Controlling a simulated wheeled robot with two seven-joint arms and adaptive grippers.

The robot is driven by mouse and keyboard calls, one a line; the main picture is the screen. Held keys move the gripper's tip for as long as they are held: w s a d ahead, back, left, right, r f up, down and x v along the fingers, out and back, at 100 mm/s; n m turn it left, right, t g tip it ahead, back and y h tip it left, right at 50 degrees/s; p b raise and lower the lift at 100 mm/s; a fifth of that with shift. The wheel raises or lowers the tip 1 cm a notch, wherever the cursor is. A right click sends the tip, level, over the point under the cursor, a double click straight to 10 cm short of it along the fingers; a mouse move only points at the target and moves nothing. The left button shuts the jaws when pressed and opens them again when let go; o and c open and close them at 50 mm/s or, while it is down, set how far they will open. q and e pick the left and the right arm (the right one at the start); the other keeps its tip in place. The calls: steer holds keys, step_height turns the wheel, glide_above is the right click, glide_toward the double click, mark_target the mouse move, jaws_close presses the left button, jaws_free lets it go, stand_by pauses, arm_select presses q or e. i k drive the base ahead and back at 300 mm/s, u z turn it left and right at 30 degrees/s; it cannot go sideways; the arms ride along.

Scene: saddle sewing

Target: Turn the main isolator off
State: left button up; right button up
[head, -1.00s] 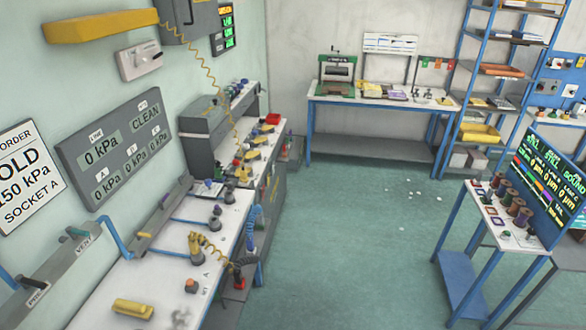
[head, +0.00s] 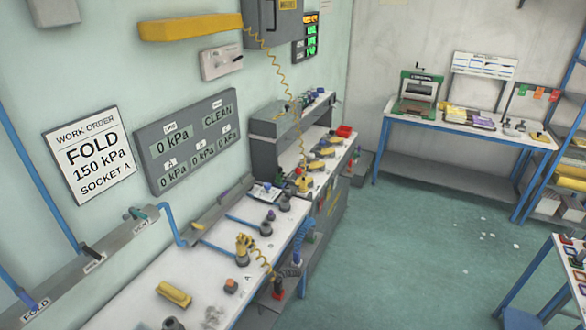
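A grey wall box (head: 275,20) with a small yellow label hangs at the top middle of the head view; its top is cut off, and a coiled yellow cord hangs below it. A pale switch box (head: 221,62) with a dark lever at its right side is on the wall below and left of it. I cannot read either label well enough to tell which one is the main isolator. Neither of my grippers is in view.
A long white bench (head: 215,268) with fittings and a yellow block (head: 174,294) runs along the left wall. A pipe rail with levers (head: 95,255) is at left. A pressure panel (head: 190,142) hangs above. Green floor (head: 430,250) is mostly clear.

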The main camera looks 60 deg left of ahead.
mark_target(298, 170)
steer(key=u, duration=0.35)
steer(key=i, duration=1.9)
steer(key=u, duration=1.55)
steer(key=i, duration=1.05)
steer(key=u, duration=1.1)
